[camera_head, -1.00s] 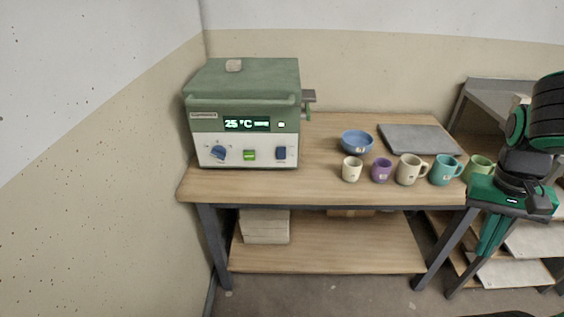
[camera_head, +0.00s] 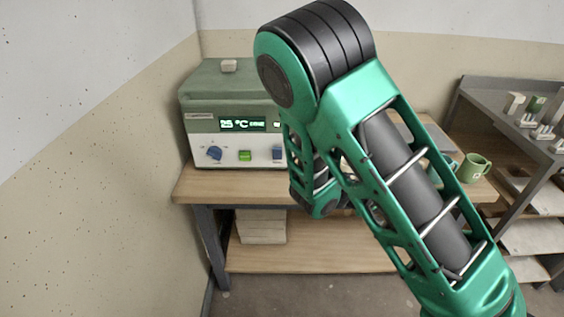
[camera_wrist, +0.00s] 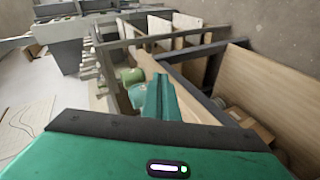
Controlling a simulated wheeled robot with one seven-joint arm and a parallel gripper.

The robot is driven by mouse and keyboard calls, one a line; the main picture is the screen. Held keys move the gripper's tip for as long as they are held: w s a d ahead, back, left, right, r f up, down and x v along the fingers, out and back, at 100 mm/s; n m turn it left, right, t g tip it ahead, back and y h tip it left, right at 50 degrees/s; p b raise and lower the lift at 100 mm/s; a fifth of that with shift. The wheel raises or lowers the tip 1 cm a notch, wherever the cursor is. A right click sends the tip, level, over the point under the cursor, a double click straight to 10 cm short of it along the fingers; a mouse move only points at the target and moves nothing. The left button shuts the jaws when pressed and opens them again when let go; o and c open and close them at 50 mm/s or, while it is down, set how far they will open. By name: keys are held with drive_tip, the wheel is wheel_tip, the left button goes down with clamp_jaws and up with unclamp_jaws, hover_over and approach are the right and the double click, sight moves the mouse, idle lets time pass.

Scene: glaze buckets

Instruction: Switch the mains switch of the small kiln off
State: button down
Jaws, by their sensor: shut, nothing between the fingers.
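The small kiln (camera_head: 222,105) stands at the left end of the wooden table, with a green body and a pale front panel. Its display (camera_head: 242,124) is lit and reads 25 °C. Below are a blue knob (camera_head: 215,153), a green switch (camera_head: 245,156) and a blue switch (camera_head: 277,154) at the right, close to my arm's outline. I cannot read which one is the mains switch. My gripper (camera_wrist: 161,84) shows in the wrist view with its green fingers together and empty, clear of the kiln.
The wooden table (camera_head: 225,186) holds a green mug (camera_head: 474,168) at its right end; my arm hides most other items there. A grey shelf rack (camera_head: 490,97) with small pieces stands at right. Walls are close left and behind.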

drive_tip(key=w+a+n+t+y, duration=0.1)
drive_tip(key=w+a+n+t, duration=0.4)
drive_tip(key=a, duration=0.4)
drive_tip(key=w+a+n+t, duration=0.3)
drive_tip(key=a+n+t, duration=0.1)
drive_tip(key=a+t, duration=0.5)
drive_tip(key=s+a+f+n+t+y, duration=0.1)
drive_tip(key=a+n+y, duration=0.3)
drive_tip(key=a, duration=0.5)
drive_tip(key=s+a+f+n+t+y, duration=0.1)
drive_tip(key=a+n+t+y, duration=0.3)
drive_tip(key=a, duration=0.5)
drive_tip(key=n+y, duration=0.1)
drive_tip(key=y, duration=0.1)
drive_tip(key=shift+a+f+y, duration=0.15)
drive_tip(key=shift+f+y, duration=0.15)
drive_tip(key=shift+y, duration=0.1)
